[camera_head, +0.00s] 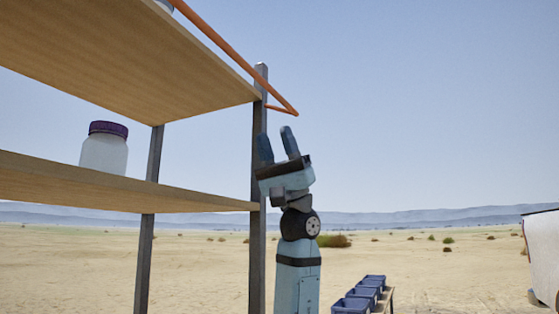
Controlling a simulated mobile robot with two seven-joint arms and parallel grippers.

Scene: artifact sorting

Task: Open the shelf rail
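The shelf rail is an orange bar (222,43) that runs along the front of the upper shelf board and bends back toward the metal post near its right end. The shelf (110,55) has wooden boards and grey posts. My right gripper (278,140) points upward just below the rail's bent end, beside the right post. Its two fingers are apart with nothing between them, and it does not appear to touch the rail. My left gripper is not in view.
A white jar with a purple lid (104,148) stands on the lower shelf board (120,190). Part of another container shows at the top edge. Blue bins (362,294) sit on a low table at the lower right. A white object (543,255) stands at the right edge. Open sky lies right of the shelf.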

